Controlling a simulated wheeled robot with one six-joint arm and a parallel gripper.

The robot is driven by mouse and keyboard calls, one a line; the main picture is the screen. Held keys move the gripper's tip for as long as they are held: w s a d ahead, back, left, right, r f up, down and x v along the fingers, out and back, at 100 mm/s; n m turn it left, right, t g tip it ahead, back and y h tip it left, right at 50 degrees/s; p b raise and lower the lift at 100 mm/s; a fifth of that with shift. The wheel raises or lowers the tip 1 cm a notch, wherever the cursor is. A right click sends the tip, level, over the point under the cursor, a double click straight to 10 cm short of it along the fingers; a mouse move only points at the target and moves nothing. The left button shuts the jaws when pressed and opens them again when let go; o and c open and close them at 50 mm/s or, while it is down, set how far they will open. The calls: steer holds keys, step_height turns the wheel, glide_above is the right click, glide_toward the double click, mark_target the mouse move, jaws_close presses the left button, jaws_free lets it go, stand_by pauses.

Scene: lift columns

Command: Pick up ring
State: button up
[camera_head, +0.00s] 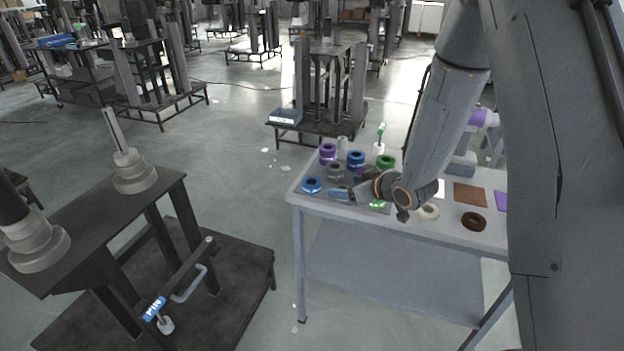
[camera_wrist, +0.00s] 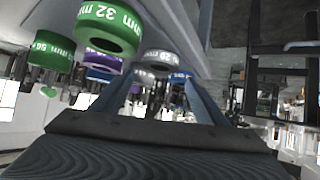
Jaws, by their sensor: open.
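Several rings stand on the grey table (camera_head: 450,238) in the head view: a purple ring (camera_head: 328,151), a blue ring (camera_head: 356,158), a green ring (camera_head: 385,161), a grey ring (camera_head: 335,171), a nearer blue ring (camera_head: 312,185), a white ring (camera_head: 428,211) and a brown ring (camera_head: 473,221). My gripper (camera_wrist: 160,82) is open, low over the table's left part. The wrist view is tilted and shows a green ring marked 32 mm (camera_wrist: 110,25), another green ring (camera_wrist: 52,50) and a grey ring marked 20 mm (camera_wrist: 158,60) near the fingers. I see no ring held.
A brown square (camera_head: 470,194) lies on the table's right side. A white post with a green top (camera_head: 379,145) stands at the back edge. A dark bench (camera_head: 90,215) with stepped grey cylinders (camera_head: 133,172) is at left. Open floor lies between bench and table.

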mark_target(308, 182)
steer(key=a+y, duration=0.2)
steer(key=a+n+y+p, duration=0.1)
steer(key=a, duration=0.1)
steer(key=shift+s+a+f, duration=0.1)
steer(key=shift+s+f, duration=0.15)
steer(key=shift+s, duration=0.15)
steer(key=shift+w+a, duration=0.1)
steer(key=shift+a, duration=0.1)
steer(key=p+x, duration=0.1)
steer(key=x, duration=0.1)
steer(key=p+x, duration=0.1)
steer(key=x, duration=0.1)
steer(key=p+x, duration=0.1)
steer(key=x, duration=0.1)
steer(key=shift+w+a+r, duration=0.25)
steer(key=shift+w, duration=0.05)
steer(key=shift+w+a+f, duration=0.25)
steer(key=shift+w, duration=0.1)
steer(key=c, duration=1.2)
steer(key=shift+r, duration=0.1)
steer(key=shift+c, duration=0.2)
